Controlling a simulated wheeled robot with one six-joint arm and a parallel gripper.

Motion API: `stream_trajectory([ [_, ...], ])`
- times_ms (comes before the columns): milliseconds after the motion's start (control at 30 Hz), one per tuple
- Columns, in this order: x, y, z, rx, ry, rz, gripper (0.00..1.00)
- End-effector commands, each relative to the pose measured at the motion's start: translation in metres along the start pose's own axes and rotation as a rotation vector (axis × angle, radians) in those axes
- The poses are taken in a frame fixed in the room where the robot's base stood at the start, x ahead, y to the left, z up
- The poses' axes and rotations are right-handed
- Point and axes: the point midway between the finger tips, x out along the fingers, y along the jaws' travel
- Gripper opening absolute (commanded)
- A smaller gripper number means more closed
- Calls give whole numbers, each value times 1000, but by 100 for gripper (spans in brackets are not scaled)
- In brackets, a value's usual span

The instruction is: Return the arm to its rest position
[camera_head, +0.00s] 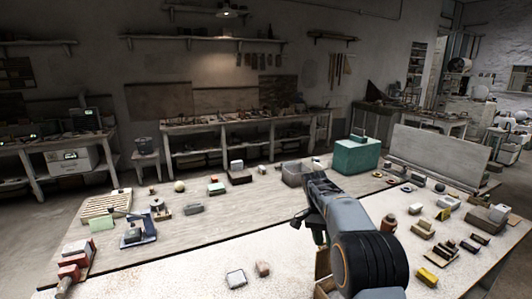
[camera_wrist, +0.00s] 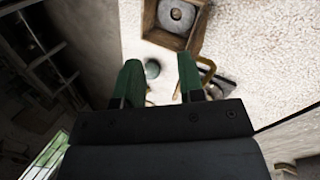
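My arm reaches over the pale work table (camera_head: 190,265) in the head view, with my gripper (camera_head: 308,222) at its end, pointing down toward the table. In the wrist view the two green fingers of my gripper (camera_wrist: 160,78) stand apart with nothing held between them. A small dark green round thing (camera_wrist: 152,68) shows in the gap, farther off on the speckled surface. A wooden box (camera_wrist: 153,36) with a grey round object (camera_wrist: 176,15) inside lies ahead of the fingers. In the head view my arm hides part of the table.
Several small items lie at right. The table's front middle is mostly clear.

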Motion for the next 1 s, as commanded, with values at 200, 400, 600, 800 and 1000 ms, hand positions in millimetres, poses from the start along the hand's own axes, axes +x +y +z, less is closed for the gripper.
stream_trajectory([
  [200, 17, 4, 14, -218, 37, -74, 36],
  [400, 23, 28, 42, -434, 123, -177, 36],
  [600, 33, 76, 95, -657, 293, -302, 36],
  [800, 52, 122, 146, -756, 457, -389, 36],
  [1000, 67, 154, 178, -740, 549, -441, 36],
])
